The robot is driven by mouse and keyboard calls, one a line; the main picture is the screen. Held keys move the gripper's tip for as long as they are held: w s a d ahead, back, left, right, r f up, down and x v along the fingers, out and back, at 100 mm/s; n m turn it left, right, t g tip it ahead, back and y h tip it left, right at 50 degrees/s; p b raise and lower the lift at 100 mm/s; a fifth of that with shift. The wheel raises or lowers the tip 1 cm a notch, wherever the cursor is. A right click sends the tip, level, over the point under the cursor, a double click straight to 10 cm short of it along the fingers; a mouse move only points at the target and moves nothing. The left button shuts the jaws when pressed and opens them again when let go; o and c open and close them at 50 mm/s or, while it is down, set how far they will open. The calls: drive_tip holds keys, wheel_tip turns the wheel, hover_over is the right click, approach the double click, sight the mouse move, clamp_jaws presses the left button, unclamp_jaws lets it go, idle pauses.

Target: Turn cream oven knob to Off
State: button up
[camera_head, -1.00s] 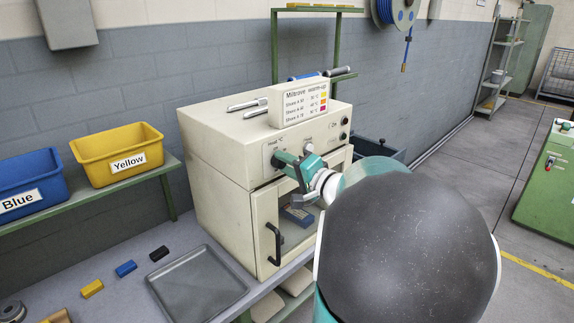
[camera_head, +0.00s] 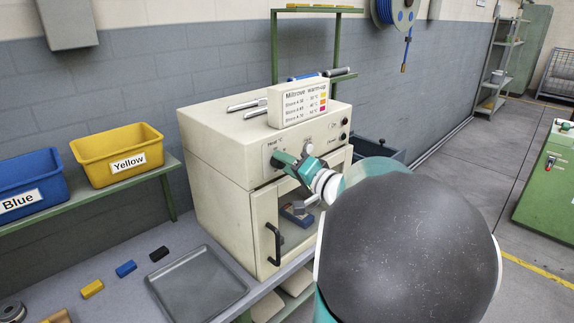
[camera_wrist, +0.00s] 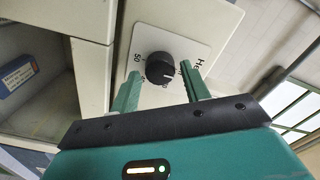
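The cream oven (camera_head: 219,150) stands on the bench in the head view. Its round black knob (camera_wrist: 160,68) shows in the wrist view on a pale plate with "50" and part of "Heat" legible; the Off mark cannot be made out. My gripper (camera_wrist: 160,74) is open, its two green fingers on either side of the knob, with gaps visible. In the head view my gripper (camera_head: 283,160) is at the oven's front panel and hides the knob. The knob's exact setting is not clear.
The oven's glass door with black handle (camera_head: 274,243) lies below the panel; a blue object (camera_head: 297,215) shows inside. A sign box (camera_head: 298,103) stands on top. A grey tray (camera_head: 197,287) and small blocks lie at left, below yellow (camera_head: 96,167) and blue (camera_head: 20,180) bins.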

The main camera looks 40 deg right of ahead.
drive_tip(key=shift+o, duration=0.4)
drive_tip(key=shift+w, duration=0.1)
drive_tip(key=s, duration=1.3)
drive_tip(key=shift+s+d, duration=0.15)
drive_tip(key=shift+s, duration=0.25)
